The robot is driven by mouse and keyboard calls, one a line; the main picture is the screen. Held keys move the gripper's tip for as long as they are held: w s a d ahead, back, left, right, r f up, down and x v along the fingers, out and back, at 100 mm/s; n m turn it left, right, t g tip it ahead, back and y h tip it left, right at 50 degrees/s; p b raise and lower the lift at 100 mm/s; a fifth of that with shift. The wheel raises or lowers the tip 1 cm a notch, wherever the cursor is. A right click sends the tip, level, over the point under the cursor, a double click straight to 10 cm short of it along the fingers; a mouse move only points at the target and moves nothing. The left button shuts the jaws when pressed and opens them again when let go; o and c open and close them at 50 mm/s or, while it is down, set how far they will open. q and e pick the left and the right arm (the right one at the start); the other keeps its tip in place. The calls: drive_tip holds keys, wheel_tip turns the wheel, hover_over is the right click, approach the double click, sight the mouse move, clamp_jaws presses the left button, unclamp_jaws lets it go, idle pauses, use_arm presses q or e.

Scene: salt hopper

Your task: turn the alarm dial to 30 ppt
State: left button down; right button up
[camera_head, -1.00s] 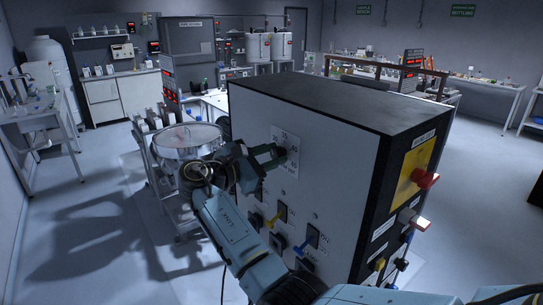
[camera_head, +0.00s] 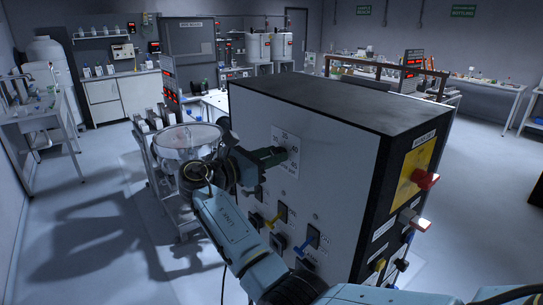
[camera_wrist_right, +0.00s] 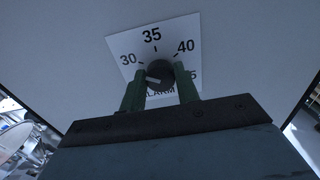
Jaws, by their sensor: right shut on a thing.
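The alarm dial (camera_wrist_right: 160,73) is a dark round knob on a white scale plate (camera_wrist_right: 115,42), on the pale front panel of the cabinet. In the right wrist view the marks 30, 35 and 40 are readable; a further mark at right is partly hidden. A white line on the knob points left, a little below the 30 mark. My right gripper (camera_wrist_right: 161,84) is shut on the knob, one green finger on each side. In the head view this gripper (camera_head: 282,155) reaches the scale plate (camera_head: 286,138) from the left. My left gripper is not in view.
Below the dial, the panel (camera_head: 330,165) carries several switches, including one with a blue lever (camera_head: 312,241) and one with a yellow lever. The cabinet's dark side has a red handle (camera_head: 426,179). A round steel vessel (camera_head: 188,140) stands left of my right arm.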

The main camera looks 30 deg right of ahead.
drive_tip(key=o, duration=1)
drive_tip(key=shift+c, duration=0.2)
drive_tip(key=s+a+b, duration=0.1)
drive_tip(key=a+b, duration=0.2)
drive_tip(key=a, duration=1)
drive_tip(key=shift+a+b, duration=0.2)
drive_tip(key=shift+b, duration=0.2)
